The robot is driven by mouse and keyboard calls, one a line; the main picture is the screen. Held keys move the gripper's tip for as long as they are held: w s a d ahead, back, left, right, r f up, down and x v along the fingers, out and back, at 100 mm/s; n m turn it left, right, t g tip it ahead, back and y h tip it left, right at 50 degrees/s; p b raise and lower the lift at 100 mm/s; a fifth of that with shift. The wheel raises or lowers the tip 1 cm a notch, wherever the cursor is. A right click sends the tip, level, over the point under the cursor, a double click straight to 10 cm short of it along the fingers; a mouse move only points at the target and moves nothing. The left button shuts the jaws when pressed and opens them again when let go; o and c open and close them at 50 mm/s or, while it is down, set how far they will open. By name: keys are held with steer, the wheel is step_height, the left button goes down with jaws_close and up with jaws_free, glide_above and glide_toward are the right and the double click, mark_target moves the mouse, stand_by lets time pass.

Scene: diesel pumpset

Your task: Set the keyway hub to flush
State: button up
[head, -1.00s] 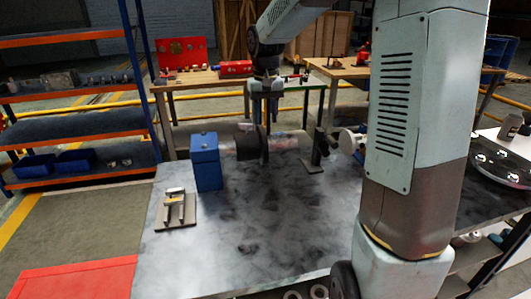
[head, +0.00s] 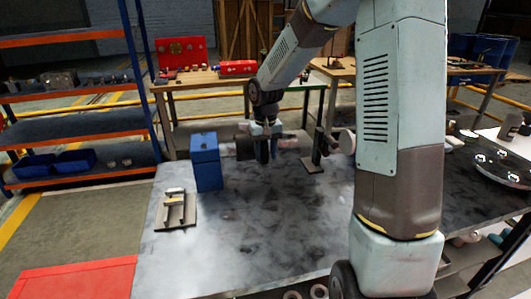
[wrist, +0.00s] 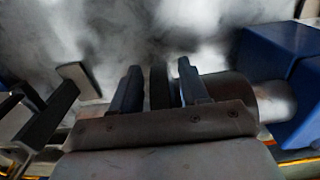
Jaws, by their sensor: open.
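A dark round hub with a flange (wrist: 160,88) sits on a horizontal shaft (wrist: 272,102) that comes out of a blue housing (head: 206,162). The flange stands between my two fingers in the wrist view, and a dark cylinder (wrist: 228,88) lies between it and the pale shaft. My gripper (wrist: 159,84) is open, with one finger on each side of the flange; I cannot tell whether they touch it. In the head view my gripper (head: 263,150) is down at the shaft line, right of the blue housing, and hides part of the hub.
A dark upright bracket (head: 316,152) stands right of the hub, with a pale round knob (head: 347,142) beyond it. A small plate with a metal fixture (head: 176,209) lies at the bench's left. The front middle of the grey bench (head: 250,240) is clear.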

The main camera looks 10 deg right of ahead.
jaws_close()
stand_by(0.5)
